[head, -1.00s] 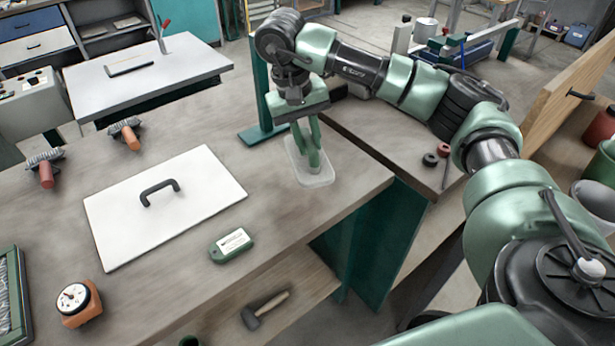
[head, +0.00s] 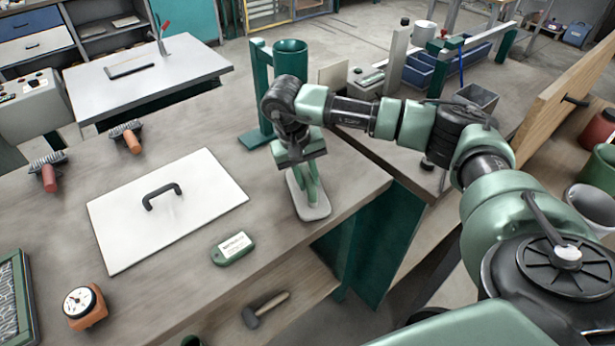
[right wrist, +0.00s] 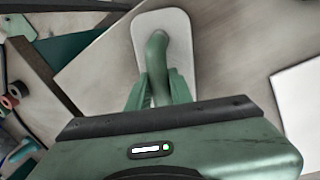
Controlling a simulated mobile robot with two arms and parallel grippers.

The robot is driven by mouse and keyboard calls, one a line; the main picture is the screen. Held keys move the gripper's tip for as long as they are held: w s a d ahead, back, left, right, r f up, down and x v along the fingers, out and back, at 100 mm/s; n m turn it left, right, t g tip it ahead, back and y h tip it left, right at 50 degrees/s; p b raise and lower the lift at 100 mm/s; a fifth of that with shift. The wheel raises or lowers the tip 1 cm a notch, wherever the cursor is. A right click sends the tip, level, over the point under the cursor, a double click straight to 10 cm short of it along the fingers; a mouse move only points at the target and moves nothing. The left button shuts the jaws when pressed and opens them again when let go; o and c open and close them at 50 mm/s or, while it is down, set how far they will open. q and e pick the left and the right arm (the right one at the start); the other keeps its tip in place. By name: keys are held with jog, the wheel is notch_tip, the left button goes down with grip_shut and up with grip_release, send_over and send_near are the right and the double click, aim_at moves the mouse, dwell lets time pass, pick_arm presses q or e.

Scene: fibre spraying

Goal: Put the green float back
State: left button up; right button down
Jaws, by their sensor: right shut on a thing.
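The green float has a pale flat plate (head: 316,210) and a green handle. It is near the right front edge of the wooden bench (head: 240,145). My right gripper (head: 308,182) points down and is shut on the float's handle. In the right wrist view the pale plate (right wrist: 178,28) extends beyond the fingers, and the curved green handle (right wrist: 158,60) lies between the two fingers (right wrist: 158,88). I cannot tell whether the plate touches the bench or hangs just above it. My left gripper is not in view.
A white board with a black handle (head: 215,195) and a green-edged tag (head: 233,248) lie left of the float. A green stand with a round cup (head: 290,60) stands behind my right gripper. A hammer (head: 265,308) lies on the lower shelf. The bench's front edge is close.

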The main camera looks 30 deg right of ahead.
aim_at(298, 192)
jog(key=shift+f, duration=0.2)
jog(key=c, duration=1.3)
grip_release()
jog(key=shift+o, duration=0.2)
jog(key=shift+r, duration=0.15)
jog(key=shift+r, duration=0.2)
notch_tip(298, 192, up, 12)
jog(key=a+b, duration=0.2)
jog(key=shift+w+a+f, duration=0.15)
jog(key=shift+w+f, duration=0.1)
jog(key=shift+w, duration=0.1)
